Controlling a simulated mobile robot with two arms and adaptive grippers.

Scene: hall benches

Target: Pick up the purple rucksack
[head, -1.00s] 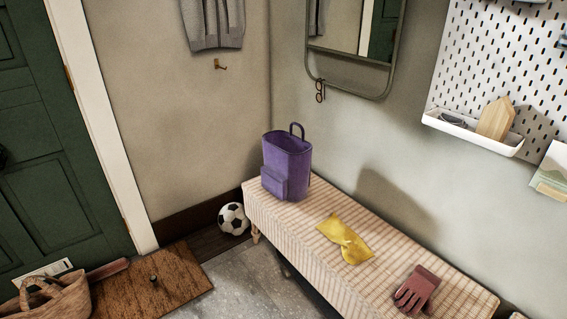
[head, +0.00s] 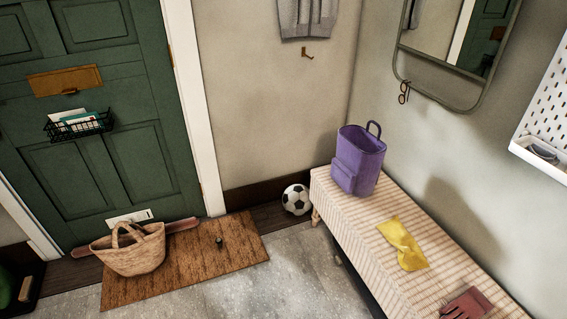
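The purple rucksack (head: 358,163) stands upright on the far end of the striped bench (head: 383,258), close to the wall. It has a front pocket and a loop handle on top. Neither of my grippers shows in the head view.
A yellow cloth-like item (head: 403,243) and a red glove (head: 466,304) lie on the bench nearer me. A football (head: 296,199) sits on the floor by the bench's far end. A wicker basket (head: 133,252) stands on the brown doormat (head: 236,257). The grey floor (head: 290,280) between mat and bench is clear.

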